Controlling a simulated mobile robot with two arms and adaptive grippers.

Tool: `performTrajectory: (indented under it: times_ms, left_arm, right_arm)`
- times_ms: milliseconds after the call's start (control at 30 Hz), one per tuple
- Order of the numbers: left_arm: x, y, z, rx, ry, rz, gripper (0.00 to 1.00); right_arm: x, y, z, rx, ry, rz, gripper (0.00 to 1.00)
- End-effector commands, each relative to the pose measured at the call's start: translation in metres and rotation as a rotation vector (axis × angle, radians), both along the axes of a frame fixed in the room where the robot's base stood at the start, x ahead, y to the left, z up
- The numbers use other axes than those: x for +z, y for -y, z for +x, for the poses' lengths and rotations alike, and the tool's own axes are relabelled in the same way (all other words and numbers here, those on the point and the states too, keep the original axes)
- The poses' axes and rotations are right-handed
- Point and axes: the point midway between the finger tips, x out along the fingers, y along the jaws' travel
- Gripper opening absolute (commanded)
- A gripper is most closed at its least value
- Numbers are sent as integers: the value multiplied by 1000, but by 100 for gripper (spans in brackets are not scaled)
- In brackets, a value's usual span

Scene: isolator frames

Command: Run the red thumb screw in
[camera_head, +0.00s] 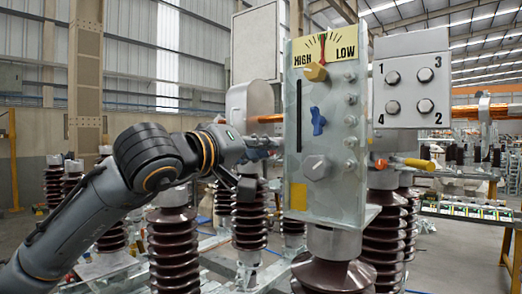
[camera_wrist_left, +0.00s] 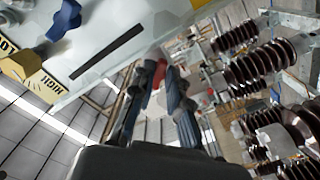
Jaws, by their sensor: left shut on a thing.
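The tall pale panel (camera_head: 335,165) stands upright on an insulator, with a HIGH/LOW dial on top. My left gripper (camera_head: 262,148) reaches in from the left to the panel's left side, its tips partly hidden by the panel's edge. In the left wrist view, the two dark fingers (camera_wrist_left: 160,88) are closed on a small red piece, the red thumb screw (camera_wrist_left: 156,76). Only a little of it shows between the fingers, so how deep it sits cannot be told. The screw is hidden in the head view. My right gripper is not in view.
The panel front carries a yellow knob (camera_head: 316,72), a blue knob (camera_head: 318,121) and a grey knob (camera_head: 317,168). A grey box (camera_head: 411,83) with numbered buttons stands to the right. Brown ribbed insulators (camera_head: 174,245) crowd the space below my left arm.

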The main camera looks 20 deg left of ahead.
Motion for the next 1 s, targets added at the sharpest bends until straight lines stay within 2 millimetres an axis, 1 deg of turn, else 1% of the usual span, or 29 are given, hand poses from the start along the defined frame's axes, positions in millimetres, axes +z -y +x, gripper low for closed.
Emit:
performTrajectory:
  times_ms: [200, 500, 733, 1000]
  left_arm:
    - [-2, -1, 1, -1, 64, 189, 0]
    - [-3, -2, 1, -1, 141, 402, 0]
    - [-3, -2, 1, -2, 177, 501, 0]
    - [-4, -2, 1, -2, 193, 545, 0]
  right_arm:
    - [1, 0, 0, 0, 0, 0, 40]
    - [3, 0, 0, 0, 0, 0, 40]
    - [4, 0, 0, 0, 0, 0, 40]
    - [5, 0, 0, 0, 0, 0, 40]
